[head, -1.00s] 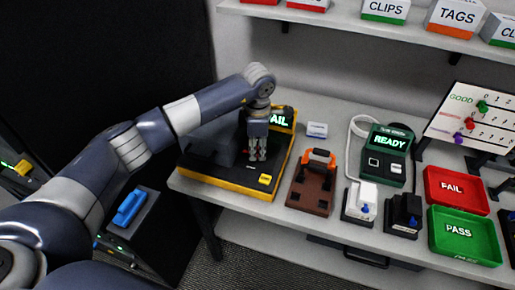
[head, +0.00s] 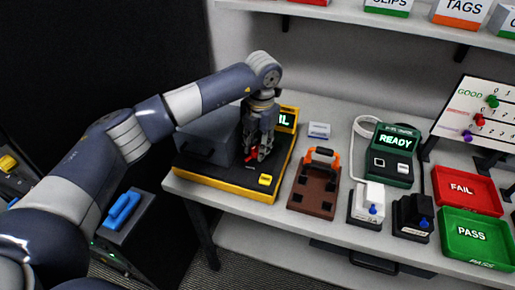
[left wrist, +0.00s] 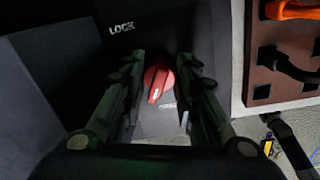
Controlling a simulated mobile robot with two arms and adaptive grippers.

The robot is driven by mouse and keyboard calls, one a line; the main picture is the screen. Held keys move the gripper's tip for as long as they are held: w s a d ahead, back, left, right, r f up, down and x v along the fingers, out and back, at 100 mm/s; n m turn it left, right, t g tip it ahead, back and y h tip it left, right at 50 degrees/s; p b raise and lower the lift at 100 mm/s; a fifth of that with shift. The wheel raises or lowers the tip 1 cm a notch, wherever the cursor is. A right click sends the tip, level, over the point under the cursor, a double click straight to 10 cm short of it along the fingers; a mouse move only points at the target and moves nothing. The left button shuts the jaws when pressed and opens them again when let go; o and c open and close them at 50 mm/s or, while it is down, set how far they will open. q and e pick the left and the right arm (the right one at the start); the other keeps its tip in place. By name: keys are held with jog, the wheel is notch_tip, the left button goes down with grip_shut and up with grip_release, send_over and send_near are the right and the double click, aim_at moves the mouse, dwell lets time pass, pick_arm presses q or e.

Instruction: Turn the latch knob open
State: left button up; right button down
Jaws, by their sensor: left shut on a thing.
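The red latch knob (left wrist: 158,80) sits on a dark panel between the two fingers of my left gripper (left wrist: 160,66) in the left wrist view. The knob's white pointer mark faces the lower part of that picture, away from the word LOCK (left wrist: 121,28). A second label below the knob is partly hidden. In the head view my left gripper (head: 259,152) is at the front of the dark box on the yellow-edged station (head: 225,187), shut on the knob, with a bit of red (head: 251,157) showing by its fingertips. My right gripper is not in view.
A brown board with an orange handle (head: 317,186) lies right of the station. The green READY device (head: 392,154), white and black connector blocks, and red FAIL (head: 466,190) and green PASS (head: 477,237) trays stand farther right. A shelf (head: 330,14) runs above.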

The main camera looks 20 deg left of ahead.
pick_arm(q)
jog(key=n+b, duration=0.1)
jog(key=n, duration=0.4)
jog(key=shift+w+n, duration=0.1)
jog(key=shift+n, duration=0.2)
dwell(0.4)
jog(key=o, duration=1.1)
jog(key=shift+c, duration=0.2)
notch_tip(320, 180, up, 12)
jog(key=shift+d, duration=0.35)
jog(key=shift+f, duration=0.1)
